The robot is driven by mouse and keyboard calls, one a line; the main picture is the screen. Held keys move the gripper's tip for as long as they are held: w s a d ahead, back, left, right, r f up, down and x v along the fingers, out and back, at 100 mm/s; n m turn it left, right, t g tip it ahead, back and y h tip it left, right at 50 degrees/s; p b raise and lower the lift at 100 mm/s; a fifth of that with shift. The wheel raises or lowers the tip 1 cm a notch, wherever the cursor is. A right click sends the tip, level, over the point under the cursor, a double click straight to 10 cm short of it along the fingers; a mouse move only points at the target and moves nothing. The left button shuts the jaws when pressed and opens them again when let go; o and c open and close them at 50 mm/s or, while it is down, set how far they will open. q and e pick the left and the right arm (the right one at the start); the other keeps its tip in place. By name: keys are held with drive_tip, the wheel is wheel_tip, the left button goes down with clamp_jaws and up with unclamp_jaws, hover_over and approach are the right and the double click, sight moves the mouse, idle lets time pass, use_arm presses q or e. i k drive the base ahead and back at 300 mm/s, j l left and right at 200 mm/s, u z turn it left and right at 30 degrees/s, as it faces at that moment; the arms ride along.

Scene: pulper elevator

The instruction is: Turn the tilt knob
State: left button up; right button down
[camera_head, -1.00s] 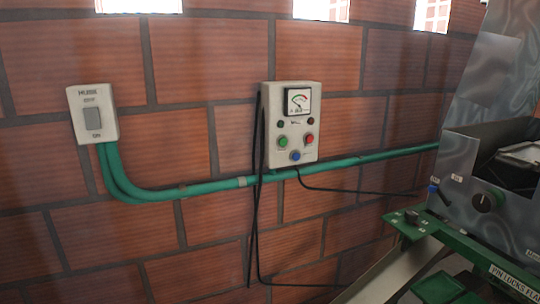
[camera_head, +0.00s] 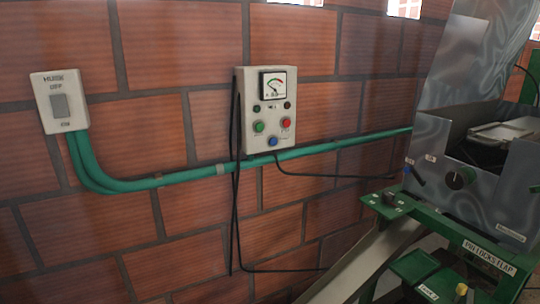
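A dark round knob (camera_head: 459,178) with a green mark sits on the front of the grey metal machine (camera_head: 485,205) at the right. I cannot read a label that names it as the tilt knob. A small dark lever with a blue end (camera_head: 415,174) is just left of it. Another dark knob (camera_head: 391,199) sits on the green bracket below. Neither of my grippers is in view.
A control box (camera_head: 268,108) with a dial and coloured buttons hangs on the brick wall. A switch (camera_head: 60,102) is at the left, with green conduit (camera_head: 190,175) running from it. Green frame parts (camera_head: 490,255) and a sloping beam (camera_head: 365,260) are at the lower right.

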sight(389, 198)
drive_tip(key=z, duration=1.35)
